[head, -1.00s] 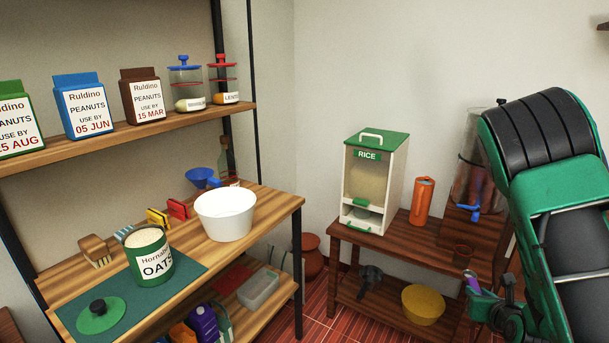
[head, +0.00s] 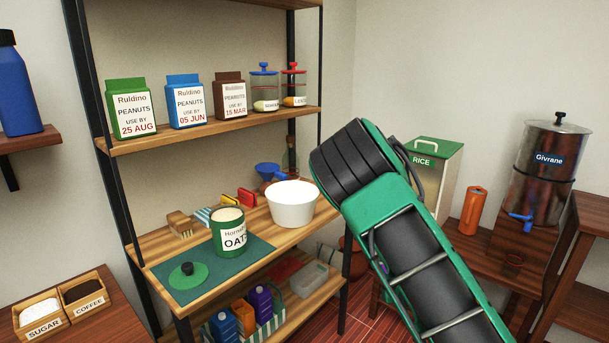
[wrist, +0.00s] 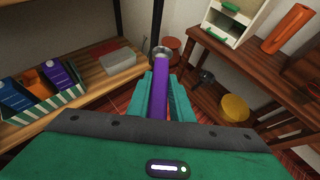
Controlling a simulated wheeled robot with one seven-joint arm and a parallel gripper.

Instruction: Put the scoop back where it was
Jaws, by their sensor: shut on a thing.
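My gripper (wrist: 161,98) is shut on the scoop (wrist: 159,88), seen in the wrist view. The scoop has a purple handle and a small round metal end, which points away from my gripper. The scoop is in the air over the gap between the shelves and the low table. An open green oats tin (head: 229,238) stands on a dark green mat (head: 172,275).
A white bowl (head: 293,206) stands right of the tin, near the shelf end. A grey tray (wrist: 118,60) and several cartons (wrist: 45,85) are on the lower shelf. A rice dispenser (head: 437,170), an orange canister (head: 472,210) and a water urn (head: 545,170) stand on the right.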

